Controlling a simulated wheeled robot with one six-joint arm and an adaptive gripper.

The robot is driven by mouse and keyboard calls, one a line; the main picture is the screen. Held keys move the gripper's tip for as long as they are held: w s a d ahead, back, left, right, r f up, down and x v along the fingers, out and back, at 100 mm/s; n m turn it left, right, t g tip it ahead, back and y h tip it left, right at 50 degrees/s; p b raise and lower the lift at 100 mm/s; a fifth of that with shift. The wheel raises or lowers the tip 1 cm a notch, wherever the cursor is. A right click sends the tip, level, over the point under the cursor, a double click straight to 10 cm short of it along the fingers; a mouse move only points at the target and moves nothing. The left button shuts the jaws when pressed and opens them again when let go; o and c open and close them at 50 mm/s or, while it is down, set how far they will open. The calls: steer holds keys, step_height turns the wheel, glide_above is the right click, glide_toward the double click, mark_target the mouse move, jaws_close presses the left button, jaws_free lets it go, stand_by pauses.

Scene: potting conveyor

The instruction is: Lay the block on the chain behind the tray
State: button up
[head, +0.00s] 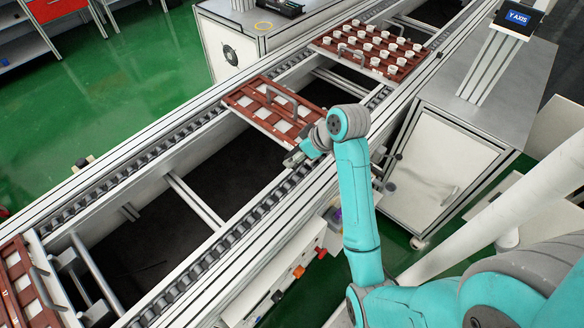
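A red-brown tray (235,98) with pale square openings and grey handles lies across the conveyor near the middle. The near roller chain (262,212) runs along the conveyor's right rail, and the far chain (128,168) along its left rail. My gripper (291,160) is low over the near chain, close to the tray's near corner. It is small and partly hidden by my wrist, so I cannot tell whether it is open or shut. I cannot make out a block; it may be hidden at my gripper.
A second tray (352,60) with several white round pieces sits farther up the conveyor. Another red tray (15,268) is at the lower left. Cross bars (195,200) span the open gap between the rails. A white cabinet (440,170) stands right of the conveyor.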

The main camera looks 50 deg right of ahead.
mark_target(292, 173)
steer(key=shift+f, duration=3.75)
steer(key=shift+f, duration=0.15)
steer(key=o, duration=1.2)
steer(key=v, duration=1.2)
steer(key=shift+s, duration=0.1)
